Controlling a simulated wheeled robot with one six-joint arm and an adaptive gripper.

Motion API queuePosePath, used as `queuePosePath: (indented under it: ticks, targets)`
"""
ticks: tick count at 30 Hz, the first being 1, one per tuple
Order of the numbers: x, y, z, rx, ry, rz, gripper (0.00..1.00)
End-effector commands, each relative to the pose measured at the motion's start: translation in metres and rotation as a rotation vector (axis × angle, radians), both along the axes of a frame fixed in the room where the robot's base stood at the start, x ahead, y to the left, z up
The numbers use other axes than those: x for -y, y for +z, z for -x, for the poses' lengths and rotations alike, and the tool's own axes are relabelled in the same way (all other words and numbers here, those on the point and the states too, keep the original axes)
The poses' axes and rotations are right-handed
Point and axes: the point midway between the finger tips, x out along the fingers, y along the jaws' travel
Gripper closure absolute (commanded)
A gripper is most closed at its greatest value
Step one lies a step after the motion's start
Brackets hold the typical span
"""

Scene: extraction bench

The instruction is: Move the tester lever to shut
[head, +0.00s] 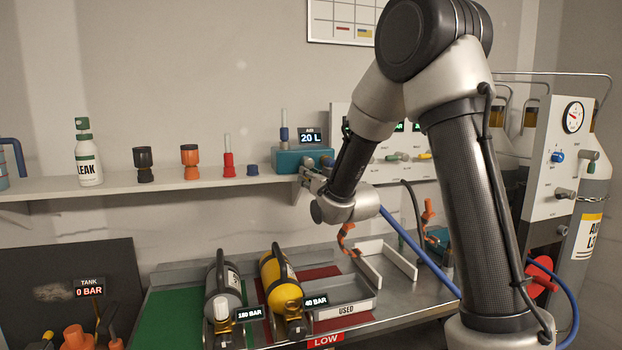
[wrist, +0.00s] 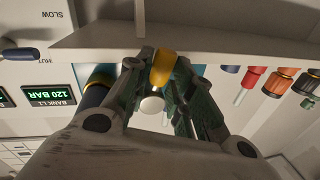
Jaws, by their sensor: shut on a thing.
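In the wrist view my gripper (wrist: 155,72) is shut around a small yellow piece (wrist: 163,66), which appears to be the tester lever. A white round knob (wrist: 152,104) shows between the fingers, just below the yellow piece. The fingers hide much of the lever, and its exact angle cannot be told. In the head view the lever is hidden.
The shelf (head: 235,182) edge lies close to my gripper. Left on it stand red (head: 228,163), orange (head: 190,160) and black (head: 144,164) fittings and a LEAK bottle (head: 88,155). Below, a grey cylinder (head: 223,290) and a yellow one (head: 281,282) lie on the bench.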

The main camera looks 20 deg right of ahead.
Motion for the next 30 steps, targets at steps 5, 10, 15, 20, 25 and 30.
queuePosePath:
  ticks: [5, 10, 15, 20, 25, 30]
  targets:
    - [-0.006, 0.003, 0.0, 0.004, 0.0, -0.16, 1.0]
    - [-0.011, 0.005, 0.0, 0.005, -0.001, -0.322, 1.0]
    - [-0.017, 0.007, 0.0, 0.005, 0.0, -0.483, 1.0]
    - [-0.021, 0.011, 0.0, 0.006, 0.0, -0.636, 1.0]
    - [-0.025, 0.015, 0.0, 0.005, 0.001, -0.798, 1.0]
    - [-0.028, 0.02, 0.0, 0.006, -0.001, -0.959, 1.0]
